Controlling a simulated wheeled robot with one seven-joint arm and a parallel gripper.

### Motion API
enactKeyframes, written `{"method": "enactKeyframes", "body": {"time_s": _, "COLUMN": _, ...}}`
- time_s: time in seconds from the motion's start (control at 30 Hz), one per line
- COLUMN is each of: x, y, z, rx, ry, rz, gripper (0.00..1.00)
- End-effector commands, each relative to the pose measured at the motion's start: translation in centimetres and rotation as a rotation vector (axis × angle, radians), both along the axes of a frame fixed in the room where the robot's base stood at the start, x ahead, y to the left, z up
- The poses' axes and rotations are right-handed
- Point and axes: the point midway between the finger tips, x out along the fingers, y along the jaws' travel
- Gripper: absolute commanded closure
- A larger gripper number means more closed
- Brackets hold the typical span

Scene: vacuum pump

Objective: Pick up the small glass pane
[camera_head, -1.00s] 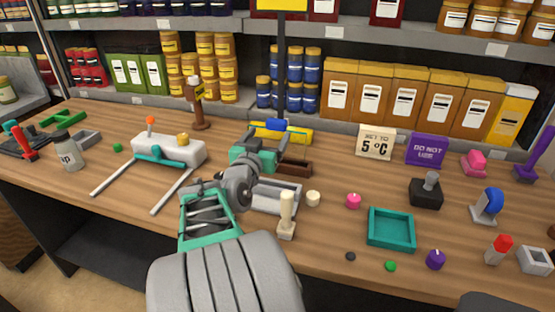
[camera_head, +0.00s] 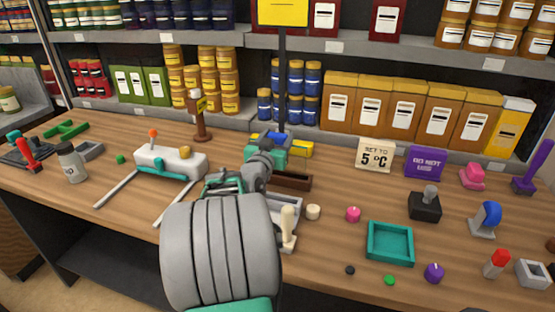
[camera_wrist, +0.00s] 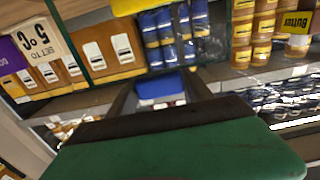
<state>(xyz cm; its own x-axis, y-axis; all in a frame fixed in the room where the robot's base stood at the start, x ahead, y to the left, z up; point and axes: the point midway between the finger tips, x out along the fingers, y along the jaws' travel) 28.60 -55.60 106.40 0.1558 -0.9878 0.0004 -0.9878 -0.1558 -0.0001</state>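I cannot make out the small glass pane for certain in either view. My gripper (camera_head: 272,146) reaches over the back middle of the workbench, in front of a yellow item with a blue part (camera_head: 300,148). In the wrist view, the two dark fingers of my gripper (camera_wrist: 160,84) stand apart. The blue part (camera_wrist: 160,90) shows beyond the gap between them. I see nothing clearly held. My arm and gripper hide part of the bench there.
A dark pole with a yellow sign (camera_head: 283,12) rises behind my gripper. A brown tray (camera_head: 292,180) and a grey tray (camera_head: 288,208) lie close to my arm. A white device (camera_head: 170,163) stands left. A teal tray (camera_head: 390,244) is at right. Stocked shelves line the back.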

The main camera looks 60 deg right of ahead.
Motion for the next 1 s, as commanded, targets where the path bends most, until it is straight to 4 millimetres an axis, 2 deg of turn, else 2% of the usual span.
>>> {"method": "enactKeyframes", "body": {"time_s": 0.07, "x": 0.01, "y": 0.01, "z": 0.00, "rx": 0.000, "ry": 0.000, "rz": 0.000, "gripper": 0.49}}
{"method": "enactKeyframes", "body": {"time_s": 0.7, "x": 0.01, "y": 0.02, "z": -0.01, "rx": 0.001, "ry": 0.000, "rz": 0.000, "gripper": 1.00}}
{"method": "enactKeyframes", "body": {"time_s": 1.0, "x": 0.02, "y": 0.01, "z": 0.18, "rx": -0.003, "ry": -0.001, "rz": 0.000, "gripper": 1.00}}
